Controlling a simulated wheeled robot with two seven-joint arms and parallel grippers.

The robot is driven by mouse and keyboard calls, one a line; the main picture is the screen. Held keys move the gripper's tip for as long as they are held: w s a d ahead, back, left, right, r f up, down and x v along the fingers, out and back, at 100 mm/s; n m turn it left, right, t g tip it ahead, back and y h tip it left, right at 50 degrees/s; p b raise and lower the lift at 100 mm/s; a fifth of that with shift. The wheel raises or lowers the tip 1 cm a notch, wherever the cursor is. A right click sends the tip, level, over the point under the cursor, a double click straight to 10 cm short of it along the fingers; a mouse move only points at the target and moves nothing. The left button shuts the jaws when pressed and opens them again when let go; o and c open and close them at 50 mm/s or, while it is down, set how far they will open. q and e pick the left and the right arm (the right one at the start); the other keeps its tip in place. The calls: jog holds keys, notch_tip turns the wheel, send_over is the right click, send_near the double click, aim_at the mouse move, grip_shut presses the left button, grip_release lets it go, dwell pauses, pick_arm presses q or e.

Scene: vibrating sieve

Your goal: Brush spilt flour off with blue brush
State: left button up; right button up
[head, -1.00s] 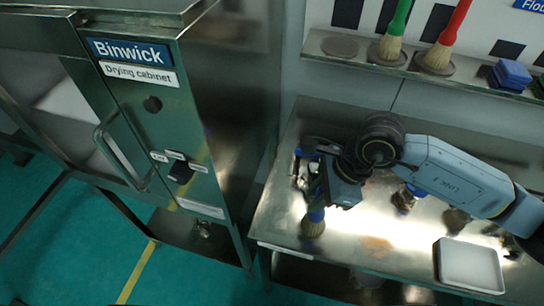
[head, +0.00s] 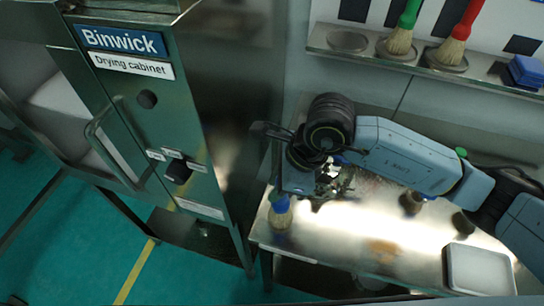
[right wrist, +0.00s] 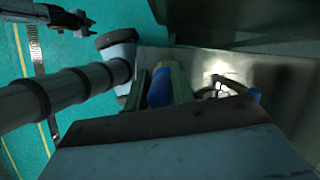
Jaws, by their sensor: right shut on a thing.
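My right gripper (head: 283,184) is shut on the blue brush (head: 279,204) above the left end of the metal bench (head: 330,240). The brush points bristles down near the bench's front left corner; I cannot tell whether they touch. In the right wrist view the blue handle (right wrist: 160,88) sits between the fingers. A tan patch of spilt flour (head: 383,250) lies on the bench near its front edge, right of the brush and apart from it. A dark jaw-like part at the upper left of the wrist view looks like my left gripper (right wrist: 80,20); its opening is unclear.
A pale tray (head: 481,272) stands at the bench's right front. A wall shelf (head: 375,60) holds a green brush (head: 402,32), a red brush (head: 457,38) and blue blocks (head: 525,71). The Binwick drying cabinet (head: 145,100) stands close on the left.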

jog(key=shift+w+a+r, duration=0.1)
jog(key=shift+a, duration=0.25)
jog(key=shift+w+r+p, duration=0.1)
jog(key=shift+r+p, duration=0.25)
jog(key=shift+r, duration=0.5)
notch_tip(320, 180, up, 2)
jog(key=shift+d+r+p, duration=0.1)
jog(key=shift+p, duration=0.5)
notch_tip(320, 180, up, 4)
jog(key=shift+f+p, duration=0.1)
jog(key=shift+p, duration=0.8)
jog(key=shift+s, duration=0.25)
